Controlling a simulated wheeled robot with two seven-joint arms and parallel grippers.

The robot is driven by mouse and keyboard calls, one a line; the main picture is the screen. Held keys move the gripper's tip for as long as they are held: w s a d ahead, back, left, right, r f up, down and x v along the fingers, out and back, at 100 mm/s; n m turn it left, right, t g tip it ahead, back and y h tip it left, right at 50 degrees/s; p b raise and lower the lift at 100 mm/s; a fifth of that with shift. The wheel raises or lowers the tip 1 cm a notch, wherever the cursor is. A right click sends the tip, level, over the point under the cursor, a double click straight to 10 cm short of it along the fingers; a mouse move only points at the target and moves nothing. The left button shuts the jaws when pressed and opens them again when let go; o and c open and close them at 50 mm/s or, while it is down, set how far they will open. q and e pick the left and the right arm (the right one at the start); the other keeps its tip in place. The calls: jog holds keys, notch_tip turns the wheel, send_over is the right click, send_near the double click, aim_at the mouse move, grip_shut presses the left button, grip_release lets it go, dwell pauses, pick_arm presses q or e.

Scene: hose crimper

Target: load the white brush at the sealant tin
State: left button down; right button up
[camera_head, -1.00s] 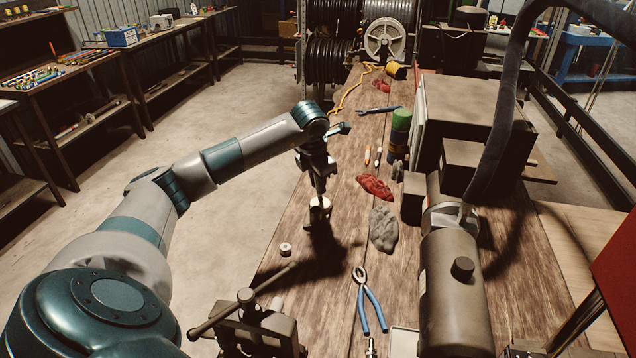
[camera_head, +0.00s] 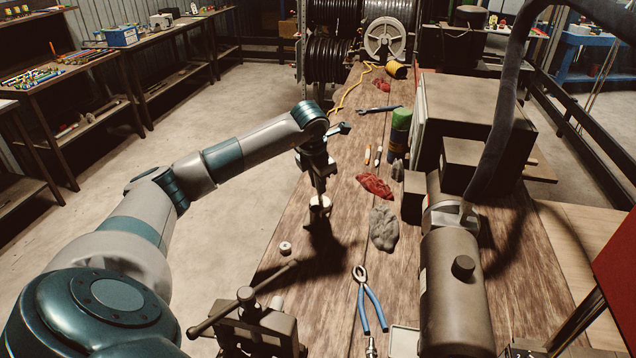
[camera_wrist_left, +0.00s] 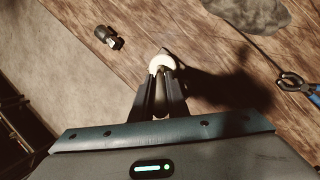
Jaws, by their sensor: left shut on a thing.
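My left gripper (camera_head: 320,184) points down over the near left part of the bench. Its fingers are shut, and a small pale, rounded thing (camera_head: 321,204) shows just below the fingertips. In the left wrist view the shut fingers (camera_wrist_left: 161,80) meet at this white, rounded shape (camera_wrist_left: 162,61). I take the held thing to be the white brush, but its handle is hidden by the fingers. I cannot clearly tell the brush from the sealant tin here, or whether they touch. My right gripper is not in view.
A small white-topped fitting (camera_head: 285,248) stands left of the gripper near the bench edge. A vise (camera_head: 250,325) is nearer. Blue-handled pliers (camera_head: 370,300), a grey rag (camera_head: 383,228) and a red rag (camera_head: 375,187) lie to the right. A green can (camera_head: 400,133) stands farther back.

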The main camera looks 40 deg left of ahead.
pick_arm(q)
jog(key=shift+r+p, duration=1.55)
jog(key=shift+r, duration=1.95)
jog(key=shift+s+f, duration=0.1)
